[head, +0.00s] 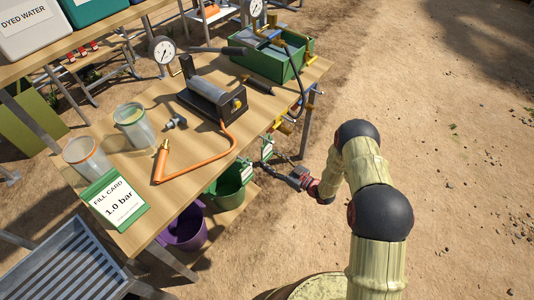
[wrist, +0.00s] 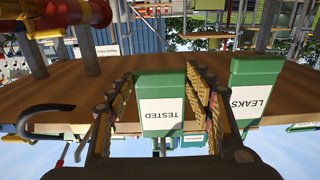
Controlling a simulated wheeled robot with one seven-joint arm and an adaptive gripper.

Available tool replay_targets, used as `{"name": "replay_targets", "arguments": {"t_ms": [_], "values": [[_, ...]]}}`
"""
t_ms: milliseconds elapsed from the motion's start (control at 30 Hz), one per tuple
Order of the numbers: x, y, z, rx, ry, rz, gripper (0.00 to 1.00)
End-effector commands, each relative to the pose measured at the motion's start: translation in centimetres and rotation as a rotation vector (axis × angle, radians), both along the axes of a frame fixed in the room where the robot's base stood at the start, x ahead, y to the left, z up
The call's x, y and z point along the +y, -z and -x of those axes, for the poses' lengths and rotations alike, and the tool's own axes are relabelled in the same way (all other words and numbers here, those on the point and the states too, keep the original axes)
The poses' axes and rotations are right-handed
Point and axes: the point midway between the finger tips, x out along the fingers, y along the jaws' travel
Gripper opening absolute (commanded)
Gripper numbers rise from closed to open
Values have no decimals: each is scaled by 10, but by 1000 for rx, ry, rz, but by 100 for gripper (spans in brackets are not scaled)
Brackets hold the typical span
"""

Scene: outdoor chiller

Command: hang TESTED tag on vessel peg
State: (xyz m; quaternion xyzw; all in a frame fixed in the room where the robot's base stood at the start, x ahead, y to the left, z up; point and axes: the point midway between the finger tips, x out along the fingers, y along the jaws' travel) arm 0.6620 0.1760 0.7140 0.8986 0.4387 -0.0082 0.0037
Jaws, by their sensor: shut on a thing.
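The TESTED tag (wrist: 162,98) is green with a white label. In the wrist view, which is upside down, it sits between the two fingers of my gripper (wrist: 163,90). In the head view my gripper (head: 268,168) is at the wooden table's right edge, and a green tag (head: 267,149) shows at its tip. The gripper is shut on the TESTED tag. A similar green LEAKS tag (wrist: 250,92) is beside it, outside the right finger in the wrist view. I cannot pick out the vessel peg in either view.
The wooden table (head: 150,205) carries a black pump unit (head: 212,100), an orange hose (head: 205,152), clear cups, a green FILL CARD (head: 117,205) and a green box (head: 265,60). Green (head: 230,190) and purple (head: 184,230) buckets stand below. Open sandy ground lies to the right.

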Motion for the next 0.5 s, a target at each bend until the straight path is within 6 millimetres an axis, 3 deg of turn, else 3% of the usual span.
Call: {"name": "replay_targets", "arguments": {"t_ms": [500], "values": [[-17, -2, 12, -1, 1, 0, 0]]}}
